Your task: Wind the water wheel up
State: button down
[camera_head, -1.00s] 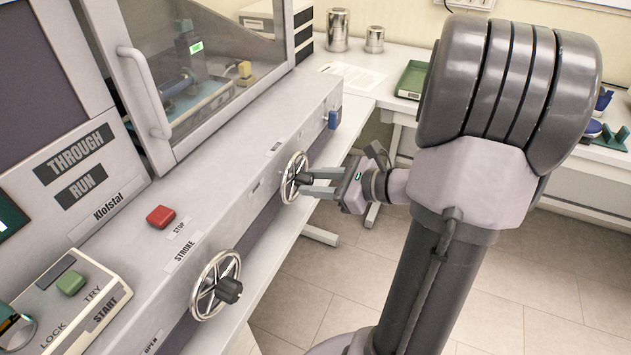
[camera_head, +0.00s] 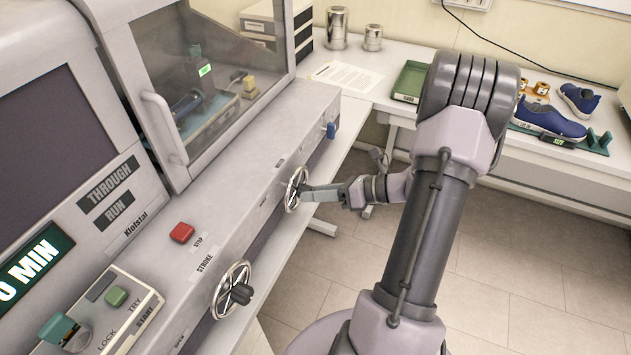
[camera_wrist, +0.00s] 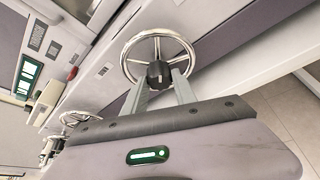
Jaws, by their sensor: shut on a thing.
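The far handwheel (camera_head: 291,203), a silver spoked ring with a dark central knob, is on the front of the grey machine. It shows large in the wrist view (camera_wrist: 127,62), its label unreadable. My gripper (camera_head: 308,191) reaches it from the right. In the wrist view my two grey fingers (camera_wrist: 160,84) stand either side of the black knob (camera_wrist: 158,71) and are shut on it. The near handwheel (camera_head: 219,304), beside the STROKE label, is untouched. I cannot tell for sure which wheel is the water wheel.
A red stop button (camera_head: 182,232) sits on the machine ledge, and a blue part (camera_head: 331,130) lies beyond the far wheel. A green tray (camera_head: 410,80) and blue shoes (camera_head: 548,122) are on the back bench. Floor (camera_head: 500,250) is open at the right.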

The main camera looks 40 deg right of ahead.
jog(key=shift+d+f+m+t+y+p, duration=0.15)
jog(key=shift+m+y+p, duration=0.85)
jog(key=shift+m, duration=0.85)
jog(key=shift+f+m+t+y+p, duration=0.15)
jog(key=shift+m+y+p, duration=0.85)
jog(key=shift+m, duration=0.85)
jog(key=shift+r, duration=0.1)
jog(key=c, duration=1)
grip_release()
jog(key=v, duration=1.7)
jog(key=shift+d, duration=0.2)
